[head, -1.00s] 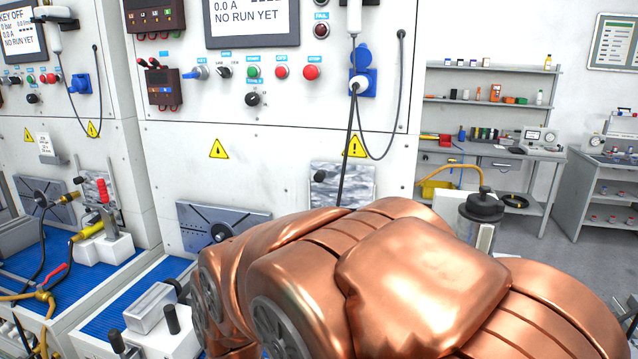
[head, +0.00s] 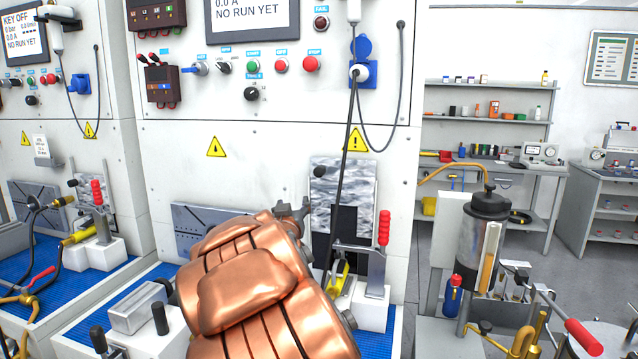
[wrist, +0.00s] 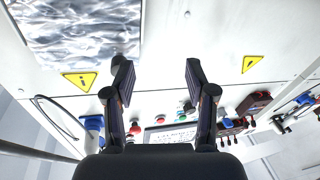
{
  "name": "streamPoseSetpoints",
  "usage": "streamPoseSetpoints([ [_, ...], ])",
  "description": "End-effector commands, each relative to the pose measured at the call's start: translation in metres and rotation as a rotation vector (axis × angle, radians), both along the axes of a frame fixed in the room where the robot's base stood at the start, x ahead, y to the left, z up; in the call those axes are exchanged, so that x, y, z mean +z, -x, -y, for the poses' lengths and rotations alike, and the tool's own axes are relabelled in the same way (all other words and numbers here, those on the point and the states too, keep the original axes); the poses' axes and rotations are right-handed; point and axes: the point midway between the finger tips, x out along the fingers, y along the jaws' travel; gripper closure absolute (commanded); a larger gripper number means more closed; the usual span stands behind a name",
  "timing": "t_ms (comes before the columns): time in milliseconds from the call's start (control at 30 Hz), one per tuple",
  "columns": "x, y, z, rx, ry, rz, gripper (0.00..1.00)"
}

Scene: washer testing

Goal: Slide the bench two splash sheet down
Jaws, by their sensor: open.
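The splash sheet (head: 345,192) is a mottled, shiny grey panel on the white front of the middle bench. A dark knob (head: 319,171) sticks out near its upper left. My gripper (head: 292,209) is left of the sheet and below the knob, with my copper arm hiding part of it. In the wrist view my gripper (wrist: 158,72) is open and empty. There the sheet (wrist: 65,28) fills the upper left, and the knob (wrist: 118,62) appears beside the left fingertip, not between the fingers. I cannot tell whether they touch.
A red-handled clamp (head: 384,228) stands at the sheet's lower right. A grey plate (head: 190,222) is on the left. A metal canister (head: 484,240) stands to the right.

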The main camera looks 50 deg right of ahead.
Motion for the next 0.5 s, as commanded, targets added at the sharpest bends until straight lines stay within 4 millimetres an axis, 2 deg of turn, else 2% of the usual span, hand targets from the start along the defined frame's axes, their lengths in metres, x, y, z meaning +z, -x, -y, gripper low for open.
streamPoseSetpoints([
  [33, 0.001, 0.004, 0.013, -0.032, 0.050, 0.028, 0.44],
  [100, 0.010, 0.010, 0.027, -0.070, 0.118, 0.068, 0.44],
  [200, 0.022, 0.018, 0.039, -0.112, 0.195, 0.111, 0.44],
  [367, 0.034, 0.025, 0.048, -0.147, 0.260, 0.147, 0.44],
  [500, 0.040, 0.024, 0.055, -0.154, 0.271, 0.153, 0.44],
])
